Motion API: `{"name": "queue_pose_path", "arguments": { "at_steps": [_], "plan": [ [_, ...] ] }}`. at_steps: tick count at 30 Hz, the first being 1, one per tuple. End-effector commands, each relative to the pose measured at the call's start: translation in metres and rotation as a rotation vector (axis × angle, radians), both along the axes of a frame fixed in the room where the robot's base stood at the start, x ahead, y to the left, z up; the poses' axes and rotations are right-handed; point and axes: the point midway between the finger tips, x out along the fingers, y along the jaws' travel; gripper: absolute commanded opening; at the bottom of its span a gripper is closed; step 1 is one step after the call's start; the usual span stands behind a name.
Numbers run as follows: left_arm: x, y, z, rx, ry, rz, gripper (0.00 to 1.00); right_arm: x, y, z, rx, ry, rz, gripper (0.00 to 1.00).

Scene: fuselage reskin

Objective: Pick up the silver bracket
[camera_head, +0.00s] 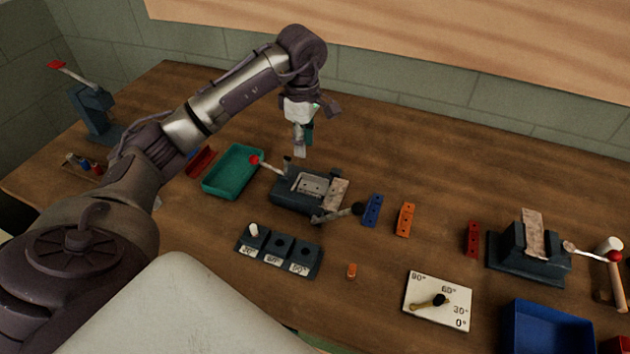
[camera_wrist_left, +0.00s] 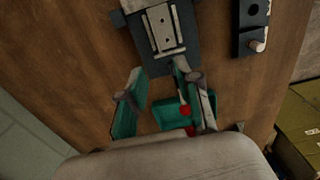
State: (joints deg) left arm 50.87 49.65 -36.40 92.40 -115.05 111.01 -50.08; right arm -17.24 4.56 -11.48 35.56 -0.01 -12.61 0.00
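The silver bracket (camera_head: 312,184) appears to be the flat grey piece with holes lying on the dark bench fixture (camera_head: 290,200) near the middle of the table. It also shows on the fixture at the top of the left wrist view (camera_wrist_left: 163,27). My left gripper (camera_head: 302,140) hangs above the table, behind the fixture and apart from it. In the left wrist view its two teal-padded fingers (camera_wrist_left: 160,70) are spread with nothing between them, and the bracket lies beyond the tips. My right gripper is not in view.
A green tray (camera_head: 233,171) stands left of the fixture, whose red-tipped lever (camera_head: 254,160) sticks up between them. Blue (camera_head: 372,210) and orange (camera_head: 405,219) blocks lie to the right. A dark three-hole block (camera_head: 280,250) sits in front. A second fixture (camera_head: 527,253) stands far right.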

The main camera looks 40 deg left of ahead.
Motion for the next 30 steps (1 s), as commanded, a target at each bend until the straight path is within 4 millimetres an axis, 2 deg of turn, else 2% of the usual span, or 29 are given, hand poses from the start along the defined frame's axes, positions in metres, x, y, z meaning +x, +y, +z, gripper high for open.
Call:
{"name": "queue_pose_path", "arguments": {
  "at_steps": [3,11,21,30],
  "plan": [
    [-0.001,0.000,-0.021,-0.001,0.004,0.000,0.33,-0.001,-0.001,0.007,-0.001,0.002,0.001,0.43],
    [0.000,-0.001,-0.044,-0.002,0.001,0.000,0.33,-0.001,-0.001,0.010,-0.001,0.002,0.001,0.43],
    [0.000,-0.001,-0.090,-0.003,0.001,-0.001,0.33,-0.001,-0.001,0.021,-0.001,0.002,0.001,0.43],
    [0.000,-0.001,-0.096,-0.002,-0.003,0.000,0.33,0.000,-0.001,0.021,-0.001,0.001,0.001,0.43]
  ]
}}
